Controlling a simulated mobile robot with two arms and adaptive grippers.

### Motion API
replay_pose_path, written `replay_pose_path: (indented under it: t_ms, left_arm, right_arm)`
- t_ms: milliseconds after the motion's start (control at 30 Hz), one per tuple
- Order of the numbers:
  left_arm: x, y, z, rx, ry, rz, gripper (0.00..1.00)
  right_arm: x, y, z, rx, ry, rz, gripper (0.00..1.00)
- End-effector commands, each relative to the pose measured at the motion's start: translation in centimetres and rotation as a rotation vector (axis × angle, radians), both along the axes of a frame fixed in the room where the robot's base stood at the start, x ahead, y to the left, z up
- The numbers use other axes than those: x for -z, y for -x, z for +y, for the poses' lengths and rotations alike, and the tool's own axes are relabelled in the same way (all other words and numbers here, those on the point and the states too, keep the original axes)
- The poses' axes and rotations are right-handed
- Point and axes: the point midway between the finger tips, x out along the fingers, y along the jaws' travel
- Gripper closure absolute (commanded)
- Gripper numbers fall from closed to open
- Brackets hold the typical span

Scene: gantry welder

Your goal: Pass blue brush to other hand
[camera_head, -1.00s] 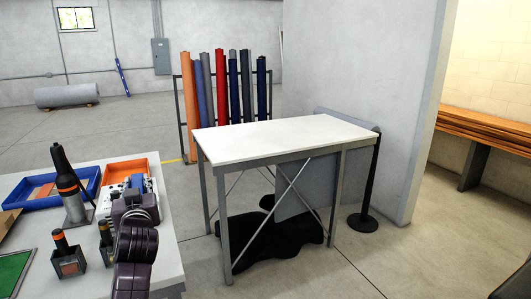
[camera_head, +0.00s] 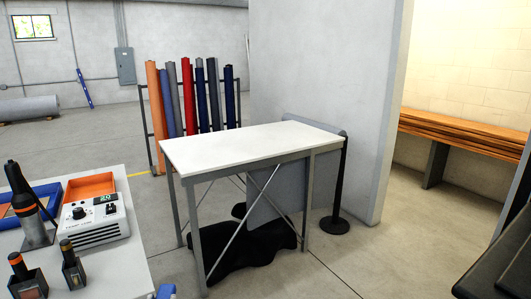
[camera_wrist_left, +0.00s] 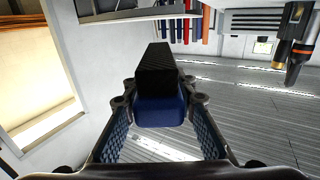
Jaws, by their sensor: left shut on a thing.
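The blue brush (camera_wrist_left: 160,108) is held between the fingers of my left gripper (camera_wrist_left: 160,100) in the left wrist view. Its blue body sits between the two fingertips and its black block of bristles points away from the palm. In the head view only a small blue piece (camera_head: 166,291) shows at the bottom edge; it looks like part of the brush. My left gripper is out of the head view. My right gripper is in neither view.
A white table (camera_head: 250,145) stands ahead, its top bare. A nearer bench (camera_head: 128,255) at left holds a welding control box (camera_head: 95,222), an orange tray (camera_head: 90,187) and tools in holders. A black post (camera_head: 338,190) stands right of the table. A dark shape (camera_head: 495,265) fills the lower right.

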Motion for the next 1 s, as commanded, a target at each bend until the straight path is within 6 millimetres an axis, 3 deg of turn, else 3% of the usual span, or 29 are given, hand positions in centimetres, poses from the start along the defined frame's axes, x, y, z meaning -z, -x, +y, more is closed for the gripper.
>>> replay_pose_path:
  t_ms: [100, 300, 667, 1000]
  left_arm:
    - [0.1, 2.1, -1.4, 0.035, 0.001, 0.003, 0.99]
    - [-0.1, 3.6, -2.4, 0.062, 0.0, -0.001, 0.99]
    - [-0.3, 3.6, -3.1, 0.108, -0.004, -0.004, 0.99]
    - [-0.6, 3.6, -6.3, 0.311, -0.008, -0.004, 0.99]
  right_arm:
    - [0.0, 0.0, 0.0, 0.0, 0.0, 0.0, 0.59]
    - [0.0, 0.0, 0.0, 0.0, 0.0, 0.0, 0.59]
    - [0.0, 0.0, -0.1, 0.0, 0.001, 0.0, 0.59]
    - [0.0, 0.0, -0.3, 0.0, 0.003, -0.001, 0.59]
